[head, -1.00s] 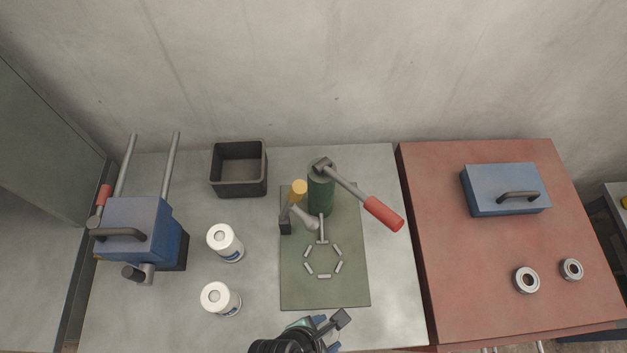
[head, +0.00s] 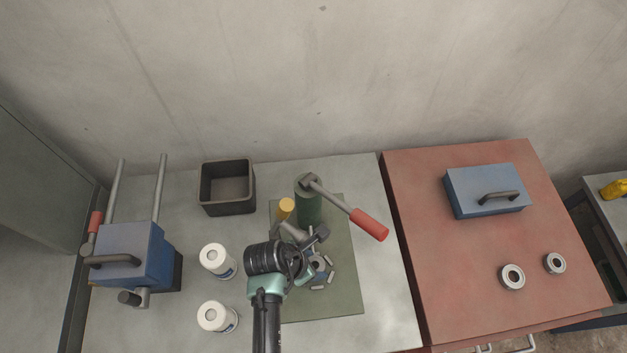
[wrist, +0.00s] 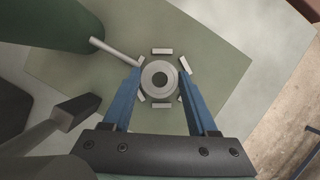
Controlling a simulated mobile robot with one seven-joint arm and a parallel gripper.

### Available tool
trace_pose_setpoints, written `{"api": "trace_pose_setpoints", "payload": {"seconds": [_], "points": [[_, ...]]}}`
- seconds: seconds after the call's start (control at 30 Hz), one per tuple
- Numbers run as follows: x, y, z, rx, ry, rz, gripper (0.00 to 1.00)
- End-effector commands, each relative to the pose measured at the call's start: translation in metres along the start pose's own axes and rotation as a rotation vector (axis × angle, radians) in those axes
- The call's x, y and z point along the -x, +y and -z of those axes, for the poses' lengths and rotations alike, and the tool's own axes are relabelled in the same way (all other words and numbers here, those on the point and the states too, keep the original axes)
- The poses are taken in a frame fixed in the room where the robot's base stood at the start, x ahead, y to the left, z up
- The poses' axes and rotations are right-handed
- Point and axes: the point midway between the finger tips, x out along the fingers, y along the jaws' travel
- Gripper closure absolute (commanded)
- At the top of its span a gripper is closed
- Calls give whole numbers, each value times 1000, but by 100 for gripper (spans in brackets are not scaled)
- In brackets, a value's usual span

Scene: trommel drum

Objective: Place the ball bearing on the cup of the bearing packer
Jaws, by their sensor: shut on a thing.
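My gripper (wrist: 158,86) has its blue fingers shut on a ball bearing (wrist: 158,76), a grey ring with a dark centre hole. The bearing is held over the middle of a ring of short grey bars (wrist: 162,51) on the bearing packer's green base plate (wrist: 220,55). I cannot tell whether it touches what is below, and a cup beneath it is hidden. In the head view my gripper (head: 318,258) partly hides the bars. The packer's green cylinder (head: 307,205) stands behind, with a red-handled lever (head: 368,224) reaching right.
Two more bearings (head: 512,277) (head: 555,263) and a blue box (head: 487,190) are on the red table (head: 450,290). Two white cans (head: 217,261) (head: 217,317), a dark bin (head: 227,207) and a blue machine (head: 127,255) stand left. A yellow-topped part (head: 285,208) is beside the cylinder.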

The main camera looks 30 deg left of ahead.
Motion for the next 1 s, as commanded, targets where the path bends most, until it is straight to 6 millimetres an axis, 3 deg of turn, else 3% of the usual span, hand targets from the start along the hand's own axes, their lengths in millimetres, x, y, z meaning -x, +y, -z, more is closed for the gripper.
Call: {"api": "trace_pose_setpoints", "payload": {"seconds": [0.1, 0.5, 0.53, 0.57, 0.6, 1.0], "points": [[-10, -4, 7, 3, 4, 7, 99], [-16, -4, 9, 1, 3, 5, 99], [-15, -4, 9, 1, 3, 5, 38], [-15, -4, 9, 1, 3, 5, 32], [-15, -4, 9, 1, 3, 5, 29], [-11, -3, 7, 1, 2, 2, 29]]}}
